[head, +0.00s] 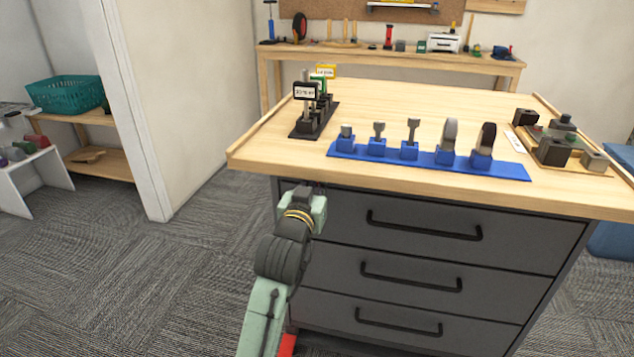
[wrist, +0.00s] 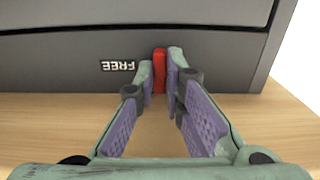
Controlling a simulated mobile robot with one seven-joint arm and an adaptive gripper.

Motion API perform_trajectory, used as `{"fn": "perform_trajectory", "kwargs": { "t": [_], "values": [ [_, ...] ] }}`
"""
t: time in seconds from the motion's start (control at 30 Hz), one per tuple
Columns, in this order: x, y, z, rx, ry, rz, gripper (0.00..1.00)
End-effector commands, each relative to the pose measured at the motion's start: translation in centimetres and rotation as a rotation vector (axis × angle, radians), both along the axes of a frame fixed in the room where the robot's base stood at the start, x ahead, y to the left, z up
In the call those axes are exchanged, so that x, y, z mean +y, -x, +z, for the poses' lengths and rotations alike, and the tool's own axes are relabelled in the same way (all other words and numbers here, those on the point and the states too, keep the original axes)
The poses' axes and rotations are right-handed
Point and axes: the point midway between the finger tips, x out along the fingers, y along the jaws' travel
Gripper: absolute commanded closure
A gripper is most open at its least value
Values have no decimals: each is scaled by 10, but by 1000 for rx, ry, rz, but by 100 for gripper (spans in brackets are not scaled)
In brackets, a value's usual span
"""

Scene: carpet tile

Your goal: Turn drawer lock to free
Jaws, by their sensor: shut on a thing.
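The drawer lock shows as a small red knob (wrist: 159,68) on the dark grey cabinet front in the wrist view. It looks upright there. My gripper (wrist: 160,82) is shut on it, with one fingertip on each side. White lettering "FREE" (wrist: 118,66) is upside down on the panel, to the left of the knob. In the head view, my gripper (head: 310,205) is at the upper left of the cabinet front, just below the worktop edge. It hides the lock from that view.
The grey cabinet has three drawers with black handles, the top handle (head: 425,228) to the right of my gripper. The wooden worktop (head: 270,135) overhangs the front. A blue rack (head: 500,168) of tools and a dark stand (head: 302,133) with small signs stand on it.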

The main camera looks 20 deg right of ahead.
Motion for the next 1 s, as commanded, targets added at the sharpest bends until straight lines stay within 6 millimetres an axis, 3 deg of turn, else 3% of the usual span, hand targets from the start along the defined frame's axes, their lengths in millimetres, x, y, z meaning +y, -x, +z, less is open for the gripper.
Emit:
{"fn": "perform_trajectory", "kwargs": {
  "t": [0.37, 1.0],
  "values": [
    [-1, 0, -3, -67, -98, -2, 100],
    [1, -1, -3, -393, -580, 0, 100]
  ]
}}
